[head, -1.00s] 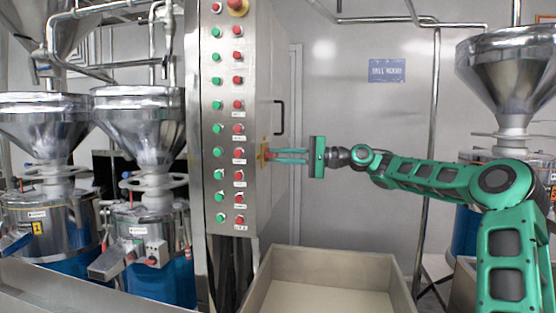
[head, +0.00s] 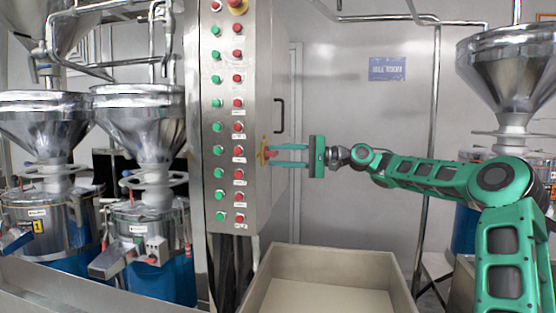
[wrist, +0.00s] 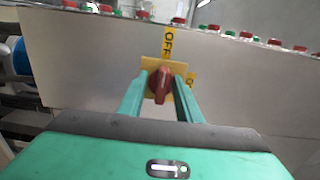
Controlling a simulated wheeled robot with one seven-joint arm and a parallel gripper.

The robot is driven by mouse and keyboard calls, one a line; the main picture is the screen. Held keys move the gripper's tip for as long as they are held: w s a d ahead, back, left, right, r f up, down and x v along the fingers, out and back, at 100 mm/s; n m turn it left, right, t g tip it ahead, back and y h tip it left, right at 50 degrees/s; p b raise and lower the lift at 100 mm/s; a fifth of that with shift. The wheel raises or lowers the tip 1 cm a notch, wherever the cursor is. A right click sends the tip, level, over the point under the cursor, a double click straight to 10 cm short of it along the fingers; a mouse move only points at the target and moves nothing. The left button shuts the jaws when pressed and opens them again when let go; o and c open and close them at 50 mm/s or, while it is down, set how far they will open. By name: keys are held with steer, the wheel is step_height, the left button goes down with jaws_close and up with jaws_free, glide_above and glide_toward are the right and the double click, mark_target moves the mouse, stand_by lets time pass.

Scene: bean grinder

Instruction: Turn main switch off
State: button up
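The main switch is a red knob (wrist: 161,86) on a yellow plate (wrist: 153,66) on the side of the steel control cabinet. In the wrist view the knob stands roughly upright in the picture, its long axis towards the yellow OFF label (wrist: 168,42). A second yellow label (wrist: 190,78) is partly hidden behind the right finger. In the head view the yellow plate (head: 263,150) shows at the cabinet's side. My gripper (wrist: 161,79) is open, one finger on each side of the knob, with gaps visible. It also shows in the head view (head: 273,155).
The cabinet front (head: 228,120) carries rows of green and red buttons. A black handle (head: 279,117) is above the switch. An open bin (head: 330,258) stands below my gripper. Steel hoppers stand at left and right.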

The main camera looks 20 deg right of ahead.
steer(key=shift+d, duration=0.1)
steer(key=v, duration=1)
steer(key=shift+s+d, duration=0.15)
steer(key=shift+d, duration=0.1)
steer(key=a+f+g+h, duration=0.35)
steer(key=a+f, duration=0.55)
steer(key=f, duration=0.3)
steer(key=s+a+f+g+h, duration=0.1)
steer(key=s+f+h, duration=0.4)
steer(key=f, duration=0.6)
steer(key=s+d+f+g+h, duration=0.1)
steer(key=s+d+f+h, duration=0.1)
steer(key=s, duration=1.2)
steer(key=s+d+f+g+h, duration=0.2)
steer(key=s+d+f, duration=0.2)
steer(key=s, duration=1.1)
steer(key=s+d+f+g+h, duration=0.1)
steer(key=s+d+f+h, duration=0.2)
steer(key=s+d, duration=0.4)
steer(key=s, duration=0.8)
steer(key=shift+d+m, duration=0.25)
steer(key=shift+m, duration=0.05)
